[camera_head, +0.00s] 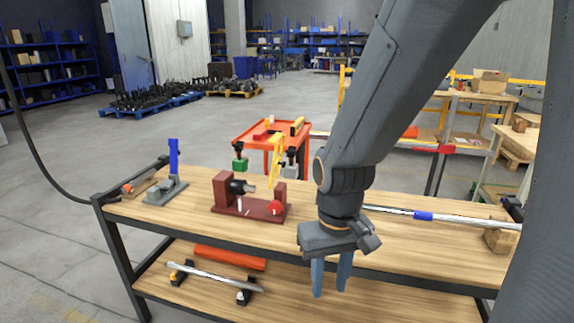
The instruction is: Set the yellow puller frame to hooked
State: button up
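The yellow puller frame (276,162) stands nearly upright, leaning slightly, above the right part of a dark red screw fixture (248,207) on the wooden bench. I cannot tell whether it is hooked on anything. The fixture has a block at its left, a metal spindle (242,187) and a red ball knob (275,208). My gripper (331,280) points down at the bench's front edge, to the right of and nearer than the fixture. Its two blue fingers are apart, with nothing seen between them. It touches neither the frame nor the fixture.
A blue lever on a grey base (168,182) stands left on the bench (400,245). A green block (240,164) hangs under a dark part behind the fixture. A long metal rod with a blue sleeve (424,216) lies at right. An orange cart (252,139) stands behind.

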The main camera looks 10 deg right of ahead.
aim_at(277, 163)
jog(key=k, duration=0.45)
jog(key=z, duration=0.75)
jog(key=i, duration=0.8)
jog(key=z, duration=0.1)
